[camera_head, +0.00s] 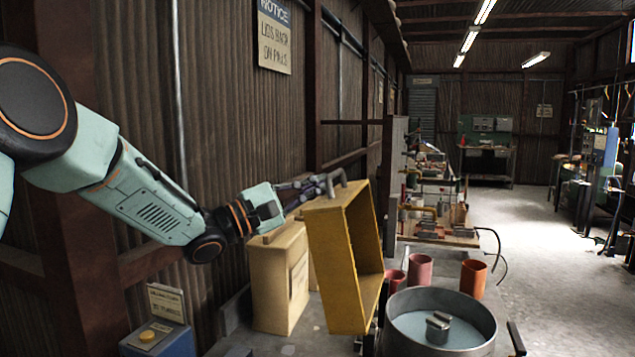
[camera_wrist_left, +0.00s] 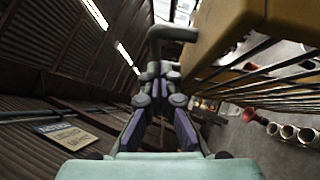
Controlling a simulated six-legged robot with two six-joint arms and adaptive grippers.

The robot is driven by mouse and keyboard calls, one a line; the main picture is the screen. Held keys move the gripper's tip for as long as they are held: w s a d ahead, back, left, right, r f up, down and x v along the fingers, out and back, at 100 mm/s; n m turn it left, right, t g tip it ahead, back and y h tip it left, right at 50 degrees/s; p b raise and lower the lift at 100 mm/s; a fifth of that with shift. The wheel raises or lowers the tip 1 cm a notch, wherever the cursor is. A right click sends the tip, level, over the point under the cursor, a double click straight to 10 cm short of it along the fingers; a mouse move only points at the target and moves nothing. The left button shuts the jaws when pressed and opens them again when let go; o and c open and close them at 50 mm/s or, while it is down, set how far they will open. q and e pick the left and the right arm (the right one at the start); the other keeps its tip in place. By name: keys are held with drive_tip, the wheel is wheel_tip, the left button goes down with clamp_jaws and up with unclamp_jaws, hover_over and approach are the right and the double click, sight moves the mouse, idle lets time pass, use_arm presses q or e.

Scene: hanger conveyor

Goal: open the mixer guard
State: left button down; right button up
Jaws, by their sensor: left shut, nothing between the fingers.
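The mixer guard (camera_head: 325,262) is a yellow box-like frame. It stands on edge, tilted up, at the left of the round metal mixer bowl (camera_head: 480,325), whose top is uncovered. A grey bent handle (camera_head: 338,178) sits at the guard's upper edge. My left gripper (camera_head: 318,186) is shut and empty right by this handle; I cannot tell if it touches. In the left wrist view the shut fingers (camera_wrist_left: 160,72) point at the handle (camera_wrist_left: 173,34), with the yellow guard (camera_wrist_left: 225,35) and its dark bars at the right. My right gripper is not in view.
A pale yellow cabinet (camera_head: 275,285) stands behind the guard against the corrugated wall. A blue box with a yellow button (camera_head: 148,336) is at the lower left. Red-orange cups (camera_head: 473,278) stand behind the bowl.

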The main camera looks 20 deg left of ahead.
use_arm(q)
drive_tip(key=shift+m+g, duration=0.4)
drive_tip(key=shift+m, duration=0.2)
drive_tip(key=d+r+p, duration=0.1)
drive_tip(key=p, duration=0.1)
drive_tip(key=s+d+r+p, duration=0.1)
drive_tip(key=d+p, duration=0.1)
drive_tip(key=shift+d+r, duration=0.1)
drive_tip(key=shift+r, duration=0.2)
drive_tip(key=shift+y, duration=0.3)
drive_tip(key=d+p, duration=0.1)
drive_tip(key=d, duration=0.1)
drive_tip(key=d+p, duration=0.2)
drive_tip(key=d, duration=0.1)
drive_tip(key=shift+d+r, duration=0.3)
drive_tip(key=shift+r, duration=0.05)
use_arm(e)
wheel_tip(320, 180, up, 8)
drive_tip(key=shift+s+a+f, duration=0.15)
use_arm(q)
drive_tip(key=shift+s, duration=0.1)
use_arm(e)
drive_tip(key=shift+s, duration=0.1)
use_arm(q)
drive_tip(key=shift+d, duration=0.15)
